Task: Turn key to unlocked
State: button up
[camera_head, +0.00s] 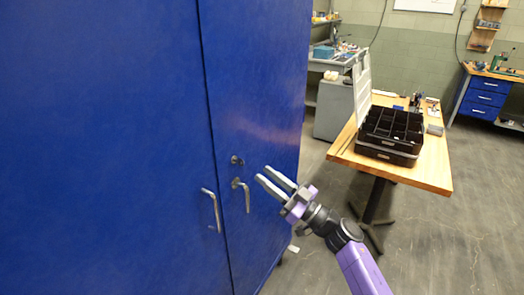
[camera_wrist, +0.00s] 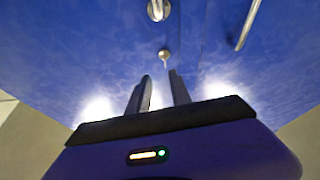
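The key in its lock (camera_head: 236,160) is a small metal piece on the right door of the blue cabinet, above the lever handle (camera_head: 242,193). In the wrist view the key (camera_wrist: 164,56) shows just beyond my fingertips, roughly in line with the gap between them. My gripper (camera_head: 263,173) is to the right of the lock in the head view, its two grey fingers apart and pointing at the door. In the wrist view my gripper (camera_wrist: 160,77) is open with nothing between the fingers. The key's exact angle is too small to tell.
The blue cabinet (camera_head: 120,120) has both doors closed. The left door has a bar handle (camera_head: 210,209), close to the lever handle. A wooden table (camera_head: 437,170) with a black compartment organizer (camera_head: 390,135) stands at the right. The floor right of the cabinet is partly open.

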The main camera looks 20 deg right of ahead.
aim_at(240, 162)
jog(key=shift+m+y, duration=0.3)
jog(key=x, duration=0.7)
jog(key=shift+a+r+p, duration=0.1)
jog(key=shift+a+p, duration=0.3)
jog(key=shift+a, duration=0.1)
jog(key=shift+c, duration=0.3)
grip_shut()
dwell(0.6)
